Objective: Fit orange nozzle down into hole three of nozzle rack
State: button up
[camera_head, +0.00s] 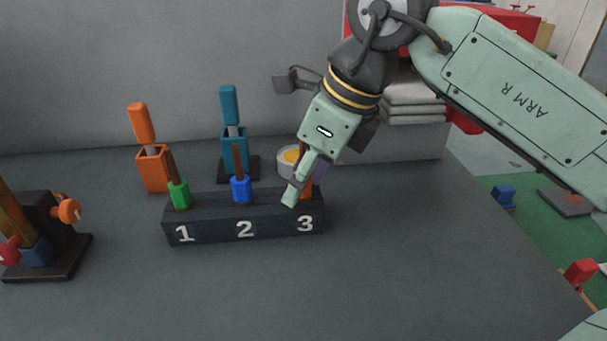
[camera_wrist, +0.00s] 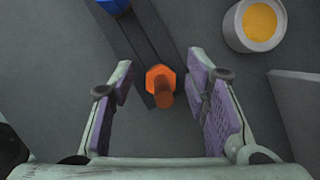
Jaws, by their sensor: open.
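The dark nozzle rack (camera_head: 270,229) stands on the grey table, its front marked 1, 2 and 3. A green nozzle (camera_head: 180,194) stands at hole one and a blue nozzle (camera_head: 241,190) at hole two. The orange nozzle (camera_head: 307,189) is at hole three, partly hidden by my gripper (camera_head: 297,192) in the head view. In the wrist view the orange nozzle (camera_wrist: 160,80) has its hex collar at the rack and its brown stem pointing toward the camera. My open gripper (camera_wrist: 163,88) has its purple-padded fingers on both sides of the nozzle, with gaps to it.
Behind the rack are an orange holder (camera_head: 152,167), a teal holder (camera_head: 234,137) and a round tin with yellow contents (camera_wrist: 259,22). A dark stand (camera_head: 62,240) is at the left. The front of the table is clear.

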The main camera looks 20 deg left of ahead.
jog(key=v, duration=1.2)
